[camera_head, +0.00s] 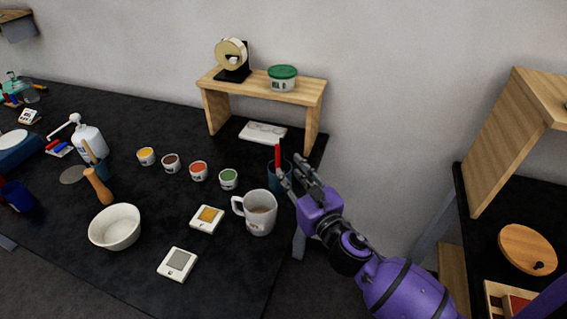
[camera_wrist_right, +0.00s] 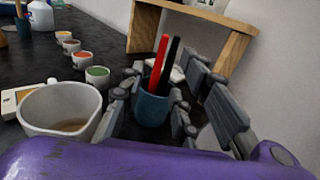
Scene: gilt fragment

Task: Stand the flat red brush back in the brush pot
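The flat red brush (camera_head: 278,154) stands nearly upright in a dark teal pot (camera_head: 272,181), behind the white mug. In the right wrist view the red brush (camera_wrist_right: 158,62) leans slightly, with a black handle beside it, both in the blue-teal pot (camera_wrist_right: 151,108). My right gripper (camera_head: 296,172) is at the pot's right side. In the right wrist view its fingers are spread to both sides of the pot and handles. Nothing shows clamped between them. The brush's lower end is hidden inside the pot. My left gripper is not in view.
A white mug (camera_head: 261,213) with brown liquid stands close in front of the pot. Small paint cups (camera_head: 198,171) line the table to the left. A wooden shelf (camera_head: 262,89) stands behind. A white bowl (camera_head: 115,227) is further left.

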